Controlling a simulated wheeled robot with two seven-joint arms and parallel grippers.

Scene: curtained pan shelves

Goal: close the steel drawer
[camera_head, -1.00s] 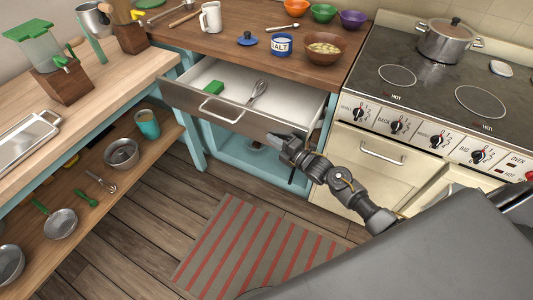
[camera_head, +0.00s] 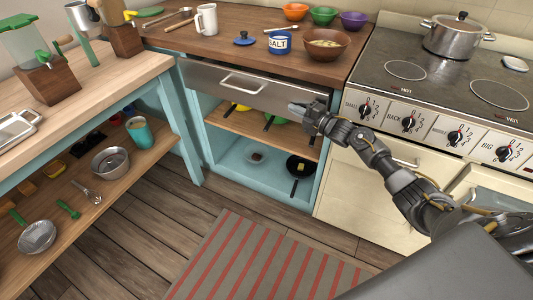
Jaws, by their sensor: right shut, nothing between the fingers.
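The steel drawer (camera_head: 215,76) is under the brown wooden counter at the back. Its grey front sits flush, or nearly flush, beneath the counter edge, and its inside is hidden. A pale bar handle (camera_head: 243,85) runs across the front. My right gripper (camera_head: 300,108) is shut and empty, at the right end of the drawer front, touching it or very close to it. My right arm reaches in from the lower right. My left gripper is not in view.
Below the drawer, an open blue cabinet (camera_head: 235,158) holds pans on its shelves. The stove (camera_head: 440,90) stands to the right with a steel pot (camera_head: 451,38). The wooden shelf table (camera_head: 90,90) is at left. A striped rug (camera_head: 265,260) lies on the floor.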

